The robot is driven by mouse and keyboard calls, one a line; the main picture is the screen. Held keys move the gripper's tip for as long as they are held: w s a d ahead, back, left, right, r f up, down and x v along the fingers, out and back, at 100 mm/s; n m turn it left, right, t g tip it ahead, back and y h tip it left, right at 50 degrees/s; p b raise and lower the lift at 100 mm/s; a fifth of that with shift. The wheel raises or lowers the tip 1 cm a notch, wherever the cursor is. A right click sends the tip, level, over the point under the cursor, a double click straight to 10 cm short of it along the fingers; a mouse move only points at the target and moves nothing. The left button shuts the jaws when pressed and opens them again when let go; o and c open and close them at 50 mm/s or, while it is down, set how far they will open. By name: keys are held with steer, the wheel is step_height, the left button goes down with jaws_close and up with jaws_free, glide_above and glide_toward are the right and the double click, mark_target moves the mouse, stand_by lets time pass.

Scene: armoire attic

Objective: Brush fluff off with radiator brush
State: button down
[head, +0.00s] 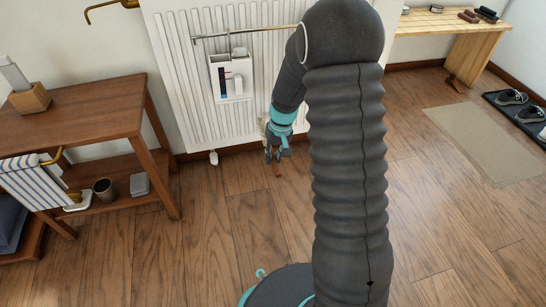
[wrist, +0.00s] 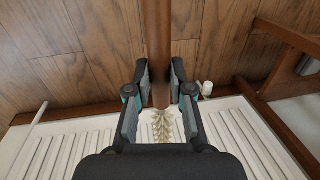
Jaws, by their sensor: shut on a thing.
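My gripper (head: 277,152) hangs low in front of the white radiator (head: 178,85), near its lower edge. In the wrist view my gripper (wrist: 161,80) is shut on the brown wooden handle of the radiator brush (wrist: 160,35). The handle runs away between the fingers, and pale bristles (wrist: 162,127) show on the near side, over the radiator panel (wrist: 60,145). In the head view the brush is mostly hidden by my gripper. I cannot make out any fluff in either view.
A wooden side table (head: 85,110) with a lower shelf stands left of the radiator. A white holder (head: 231,76) hangs on the radiator front below a rail (head: 245,31). A bench (head: 450,35), a mat (head: 485,143) and a shoe tray are at right. The floor between is clear.

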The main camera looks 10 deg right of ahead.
steer(key=shift+w+p, duration=0.35)
steer(key=shift+w, duration=1.55)
steer(key=shift+s+d, duration=0.15)
steer(key=shift+d, duration=0.5)
steer(key=shift+w+d, duration=0.2)
steer(key=shift+d, duration=0.4)
steer(key=shift+d, duration=0.1)
steer(key=shift+s+d, duration=0.1)
steer(key=shift+d, duration=0.4)
steer(key=shift+d, duration=0.15)
